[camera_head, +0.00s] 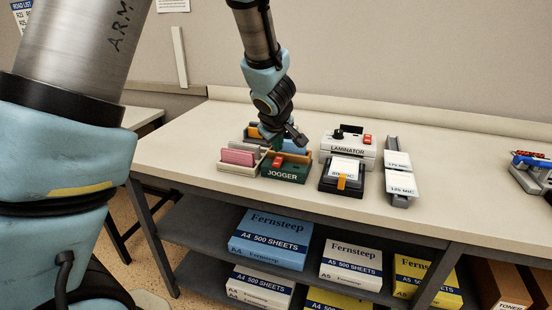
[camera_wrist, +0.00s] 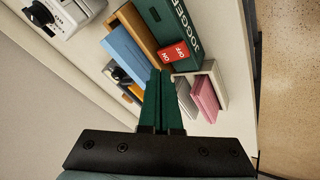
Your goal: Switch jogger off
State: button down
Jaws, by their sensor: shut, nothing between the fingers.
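The jogger (camera_head: 283,173) is a dark green box with its name on the front, on the bench left of centre. Its red rocker switch (camera_head: 277,162) is on top at the left; in the wrist view the switch (camera_wrist: 173,53) reads ON and OFF. I cannot tell which side is pressed. My gripper (camera_head: 276,146) is just above and behind the jogger. In the wrist view its green fingers (camera_wrist: 165,73) are together and empty, with the tips close to the switch. Whether they touch it I cannot tell.
The bench front (camera_head: 300,198) is bare. Paper packs sit on the shelf below.

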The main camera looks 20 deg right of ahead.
aim_at(278, 163)
jog(key=shift+w+d+r+p, duration=0.1)
jog(key=shift+d+r+p, duration=0.05)
jog(key=shift+r+p, duration=0.8)
jog(key=shift+w+d+r+p, duration=0.1)
jog(key=shift+r+p, duration=0.7)
jog(key=shift+r, duration=0.1)
jog(key=s+a+m+g+y, duration=0.1)
jog(key=s+a, duration=0.4)
jog(key=a, duration=1.3)
jog(key=s+a+m+g+y+b, duration=0.1)
jog(key=s+a, duration=0.4)
jog(key=a, duration=1.3)
jog(key=m+g+y, duration=0.1)
jog(key=g, duration=0.1)
jog(key=shift+a+r+m+g, duration=0.3)
jog(key=shift+r+m, duration=0.05)
jog(key=shift+m, duration=0.05)
